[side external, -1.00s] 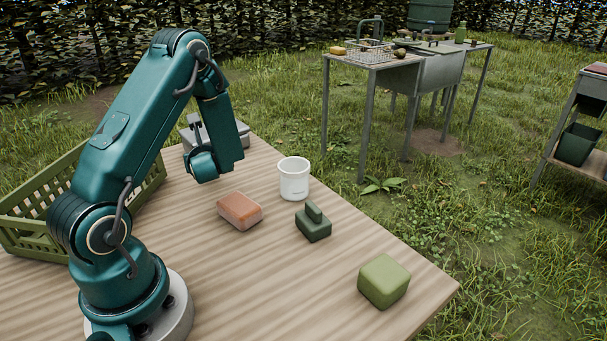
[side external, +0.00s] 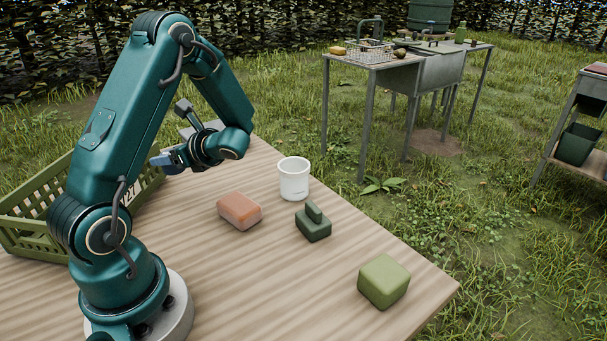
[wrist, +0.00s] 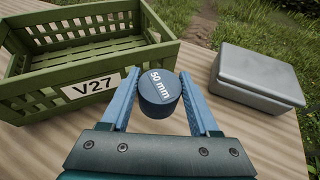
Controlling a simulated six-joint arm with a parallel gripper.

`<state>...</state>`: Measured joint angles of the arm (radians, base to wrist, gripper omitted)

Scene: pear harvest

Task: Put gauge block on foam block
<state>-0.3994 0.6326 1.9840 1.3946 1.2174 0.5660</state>
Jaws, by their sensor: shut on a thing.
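The gauge block (wrist: 160,95) is a short dark blue cylinder marked "50 mm". My gripper (wrist: 158,78) is shut on it, with one blue finger on each side. In the side external view my gripper (side external: 166,160) is above the table, pointing left towards the green crate; the gauge block is hard to separate from the fingers there. Which object is the foam block is not labelled. A rounded olive-green block (side external: 383,281) sits near the table's front right corner, and an orange-pink block (side external: 239,211) lies mid-table. Both have clear tops.
A slatted green crate (wrist: 90,45) marked V27 stands at the left; a grey lidded box (wrist: 262,72) is to the right in the wrist view. A white cup (side external: 294,179) and a dark green stepped block (side external: 313,224) stand mid-table. Wood between the blocks is bare.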

